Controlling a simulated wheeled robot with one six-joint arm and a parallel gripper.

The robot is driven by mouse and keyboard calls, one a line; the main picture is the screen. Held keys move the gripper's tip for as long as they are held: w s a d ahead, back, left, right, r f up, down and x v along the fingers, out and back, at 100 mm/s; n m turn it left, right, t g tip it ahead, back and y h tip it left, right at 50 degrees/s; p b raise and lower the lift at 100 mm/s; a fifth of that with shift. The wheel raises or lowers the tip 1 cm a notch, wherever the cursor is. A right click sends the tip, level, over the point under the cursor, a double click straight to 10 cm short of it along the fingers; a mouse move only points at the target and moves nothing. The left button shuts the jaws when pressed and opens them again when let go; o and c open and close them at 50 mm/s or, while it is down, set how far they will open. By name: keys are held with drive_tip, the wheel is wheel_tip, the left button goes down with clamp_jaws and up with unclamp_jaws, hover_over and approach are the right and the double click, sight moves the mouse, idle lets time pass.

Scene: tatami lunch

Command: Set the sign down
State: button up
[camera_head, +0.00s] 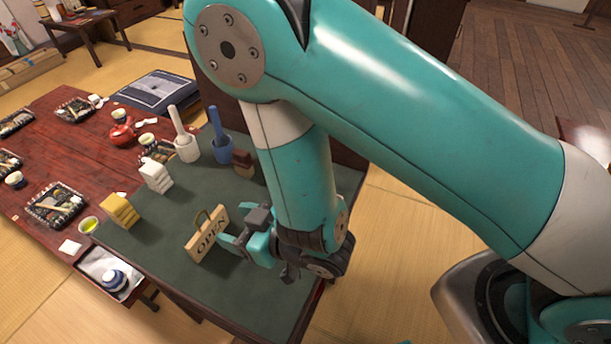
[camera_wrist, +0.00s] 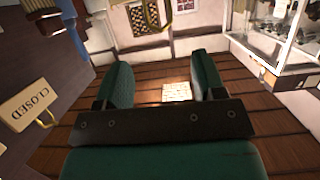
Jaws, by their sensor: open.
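The wooden sign (camera_head: 207,238) stands on the dark green mat (camera_head: 165,265) with "OPEN" facing the head camera and a loop handle on top. In the wrist view a wooden sign (camera_wrist: 28,108) reading "CLOSED", with a yellowish loop, shows at the left edge; it looks like the other face of the same sign. My gripper (camera_head: 238,232) is just right of the sign in the head view. Its green fingers (camera_wrist: 163,82) are apart with nothing held between them. Whether a finger touches the sign I cannot tell.
A red table (camera_head: 85,160) with meal trays adjoins at left. The mat's front is clear.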

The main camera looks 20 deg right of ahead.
drive_tip(key=w+d+r+m+g+h, duration=0.35)
drive_tip(key=d+r, duration=0.25)
drive_tip(key=r, duration=0.4)
drive_tip(key=s+d+r+g+h, duration=0.1)
drive_tip(key=s+d+r+g, duration=0.2)
drive_tip(key=s+d+r, duration=0.2)
drive_tip(key=s+d+r+g+h, duration=0.2)
drive_tip(key=s+d+r, duration=0.3)
drive_tip(key=s, duration=0.5)
wheel_tip(320, 180, up, 3)
drive_tip(key=shift+s+d+f+n+g, duration=0.1)
drive_tip(key=shift+s+d+n+g, duration=0.15)
drive_tip(key=shift+n+g, duration=0.3)
